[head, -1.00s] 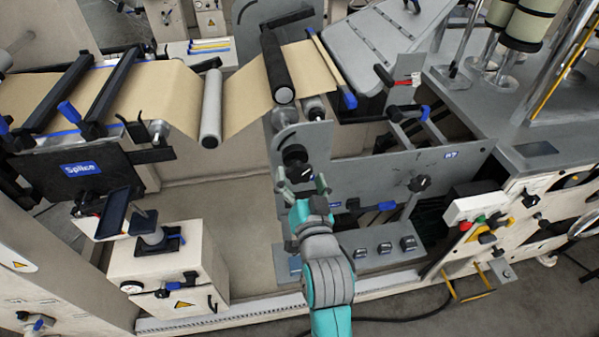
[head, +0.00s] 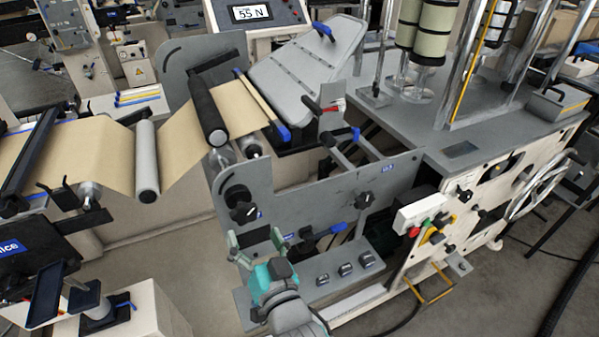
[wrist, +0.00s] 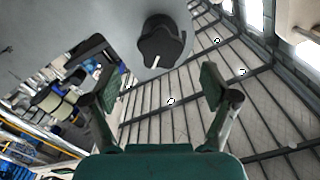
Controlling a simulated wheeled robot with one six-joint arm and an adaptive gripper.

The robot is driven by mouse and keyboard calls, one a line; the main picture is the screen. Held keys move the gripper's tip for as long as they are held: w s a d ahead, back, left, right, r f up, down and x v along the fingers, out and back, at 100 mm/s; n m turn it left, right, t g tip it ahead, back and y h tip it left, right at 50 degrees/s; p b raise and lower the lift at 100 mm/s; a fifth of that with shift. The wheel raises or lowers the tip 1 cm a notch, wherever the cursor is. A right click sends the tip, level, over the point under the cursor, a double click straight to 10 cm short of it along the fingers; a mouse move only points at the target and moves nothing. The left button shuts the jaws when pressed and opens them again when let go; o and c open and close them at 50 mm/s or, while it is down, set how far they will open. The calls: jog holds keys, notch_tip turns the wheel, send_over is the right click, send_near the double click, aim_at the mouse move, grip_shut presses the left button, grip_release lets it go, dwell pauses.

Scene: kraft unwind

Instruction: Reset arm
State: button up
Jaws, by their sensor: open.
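My gripper (head: 256,244) is in the lower middle of the head view, in front of the grey side plate of the machine. Its two green fingers are spread apart with nothing between them. In the wrist view my gripper (wrist: 158,92) is also open and empty. A black knob (head: 243,212) on the grey plate is just above the fingers in the head view. The same kind of black knob (wrist: 162,42) shows beyond the fingertips in the wrist view, apart from them.
Kraft web (head: 180,140) runs over a grey roller (head: 147,160) and a black roller (head: 209,112) at left. A grey shelf (head: 325,282) with several small black blocks lies right of my gripper. A button box (head: 424,212) and large handwheel (head: 540,187) are at right. A display (head: 252,13) reads 55 N.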

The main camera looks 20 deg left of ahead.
jog(key=s+d+f+m+t+h, duration=0.1)
jog(key=s+d+f+h, duration=0.1)
jog(key=d+f, duration=0.5)
jog(key=s+d+f+m+t+h, duration=0.1)
jog(key=s+d+f+h, duration=0.15)
jog(key=d, duration=0.75)
jog(key=s+d+f+m+t+h, duration=0.1)
jog(key=s+d+f+h, duration=0.1)
jog(key=d+f, duration=0.5)
jog(key=s+d+r+m+h, duration=0.2)
jog(key=s+d+h, duration=0.5)
jog(key=s+d, duration=1.2)
jog(key=v, duration=0.3)
jog(key=shift+s, duration=0.3)
